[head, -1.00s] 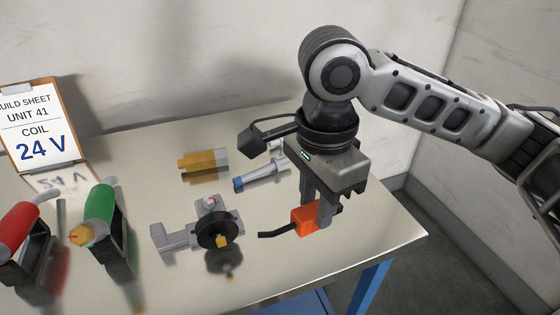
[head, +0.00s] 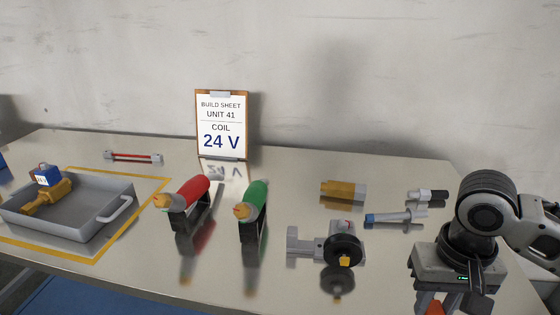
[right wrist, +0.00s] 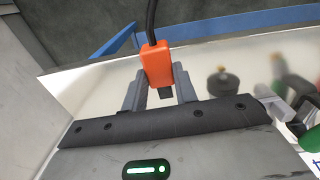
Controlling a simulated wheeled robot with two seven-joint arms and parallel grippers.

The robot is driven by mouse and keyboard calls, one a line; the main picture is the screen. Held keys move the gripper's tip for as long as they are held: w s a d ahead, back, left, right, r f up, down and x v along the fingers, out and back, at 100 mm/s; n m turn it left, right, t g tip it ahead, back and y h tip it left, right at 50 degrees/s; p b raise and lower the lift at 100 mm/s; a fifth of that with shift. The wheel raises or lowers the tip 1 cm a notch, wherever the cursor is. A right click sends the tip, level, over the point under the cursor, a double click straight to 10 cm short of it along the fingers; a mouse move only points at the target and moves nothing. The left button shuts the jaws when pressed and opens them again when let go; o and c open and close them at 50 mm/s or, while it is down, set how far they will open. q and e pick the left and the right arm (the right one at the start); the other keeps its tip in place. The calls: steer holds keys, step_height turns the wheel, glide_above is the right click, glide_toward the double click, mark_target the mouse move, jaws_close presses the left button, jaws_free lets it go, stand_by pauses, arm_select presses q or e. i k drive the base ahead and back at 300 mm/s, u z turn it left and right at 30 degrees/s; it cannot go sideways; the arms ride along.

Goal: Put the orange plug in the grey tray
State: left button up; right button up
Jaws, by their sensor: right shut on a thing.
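The orange plug (right wrist: 157,66) with its black cable is between the fingers of my right gripper (right wrist: 160,88) in the right wrist view. The gripper is shut on it. In the head view the plug (head: 432,305) shows only in part at the bottom edge, under my right gripper (head: 440,300). The grey tray (head: 82,218) stands at the far left of the table inside a yellow outline. It holds a brass-coloured part with a blue block on it. My right gripper is far to the right of the tray. My left gripper is not in view.
A red-handled tool (head: 190,195) and a green-handled tool (head: 253,207) stand between tray and gripper. A clipboard (head: 222,125) stands at the back.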

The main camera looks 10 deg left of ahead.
mark_target(82, 195)
steer(key=u, duration=0.4)
steer(key=k, duration=0.9)
steer(key=u, duration=1.35)
steer(key=i, duration=2.55)
steer(key=z, duration=0.15)
